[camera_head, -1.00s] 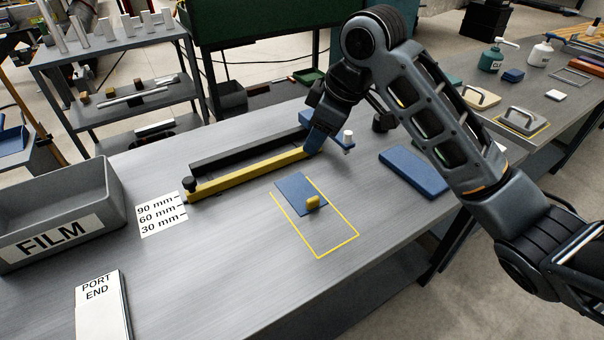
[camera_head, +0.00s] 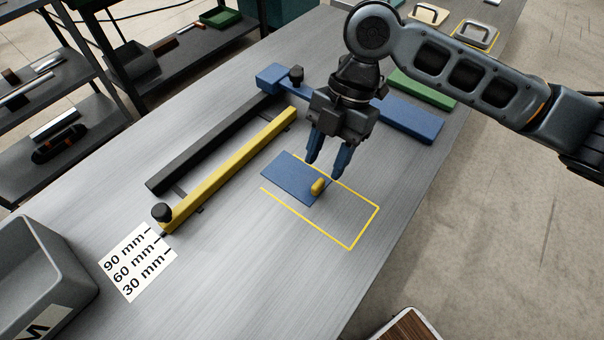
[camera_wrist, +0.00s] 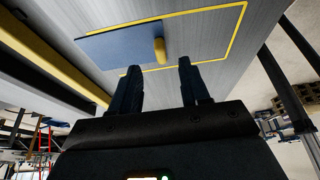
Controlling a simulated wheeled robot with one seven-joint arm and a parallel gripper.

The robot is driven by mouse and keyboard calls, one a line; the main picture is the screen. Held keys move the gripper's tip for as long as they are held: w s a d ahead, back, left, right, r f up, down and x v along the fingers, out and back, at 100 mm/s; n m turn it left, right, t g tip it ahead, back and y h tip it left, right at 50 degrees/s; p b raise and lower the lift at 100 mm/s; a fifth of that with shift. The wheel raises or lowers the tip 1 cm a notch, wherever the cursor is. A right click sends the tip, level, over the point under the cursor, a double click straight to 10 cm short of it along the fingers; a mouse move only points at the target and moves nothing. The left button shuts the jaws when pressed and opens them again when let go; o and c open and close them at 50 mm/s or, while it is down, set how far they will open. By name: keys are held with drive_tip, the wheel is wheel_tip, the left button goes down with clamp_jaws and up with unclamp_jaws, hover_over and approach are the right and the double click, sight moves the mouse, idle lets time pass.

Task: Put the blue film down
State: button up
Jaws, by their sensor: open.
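The blue film (camera_head: 288,177) lies flat on the grey bench, over the left part of a yellow outline (camera_head: 365,228). A yellow tab (camera_head: 318,187) stands up near its right end. My gripper (camera_head: 323,168) is open and empty, with its two blue fingers pointing down above the film's right end, close to the tab. In the wrist view the film (camera_wrist: 118,46) and tab (camera_wrist: 160,50) show just beyond the open fingertips (camera_wrist: 158,66), which look apart from the tab. The right part of the outline is bare.
A yellow bar (camera_head: 230,170) and a black bar (camera_head: 205,148) lie left of the film. A blue bar (camera_head: 268,78) crosses behind them. A blue slab (camera_head: 412,122) and a green slab (camera_head: 425,88) lie behind my gripper. A millimetre-marked card (camera_head: 138,262) and a grey bin (camera_head: 40,270) are front left.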

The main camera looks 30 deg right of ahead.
sight(320, 182)
drive_tip(key=p+x, duration=0.1)
drive_tip(key=x, duration=0.4)
drive_tip(key=shift+d, duration=0.15)
drive_tip(key=shift+c, duration=0.3)
clamp_jaws()
